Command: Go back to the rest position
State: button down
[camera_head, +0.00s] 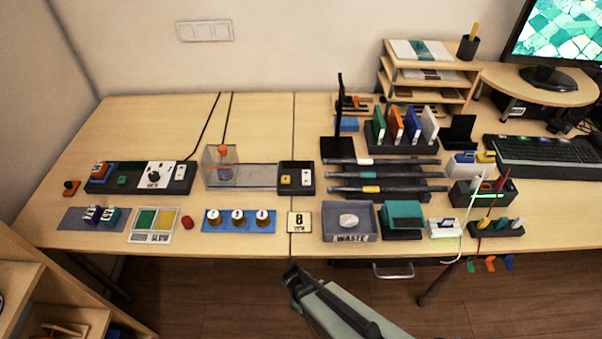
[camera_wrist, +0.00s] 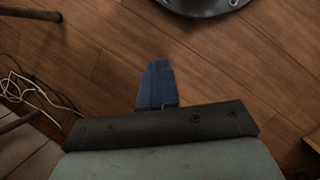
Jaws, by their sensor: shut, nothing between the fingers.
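My gripper (camera_wrist: 158,68) shows in the wrist view, with its blue-grey fingers together and nothing between them. Bare wooden floor (camera_wrist: 100,50) lies beyond the fingers. In the head view, part of my arm rises from the bottom edge in front of the table (camera_head: 270,120). Its dark end is just short of the table's front edge, clear of the objects. I cannot tell the fingers apart in the head view.
The table bears a waste tray (camera_head: 350,238), a blue tray with several brass-coloured pieces (camera_head: 238,228), a number card (camera_head: 299,222), and a connector block with thin wires (camera_head: 482,193). A wooden shelf (camera_head: 30,290) stands at lower left. Cables (camera_wrist: 25,88) lie on the floor.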

jog(key=s+d+f+m+g, duration=0.3)
jog(key=d+m, duration=0.2)
jog(key=d, duration=0.6)
jog(key=s+d+r+m+g+y, duration=0.1)
jog(key=s+r+m+y, duration=0.2)
jog(key=s, duration=0.3)
jog(key=shift+s+d+r+y, duration=0.35)
jog(key=shift+r+y, duration=0.05)
jog(key=shift+r, duration=0.2)
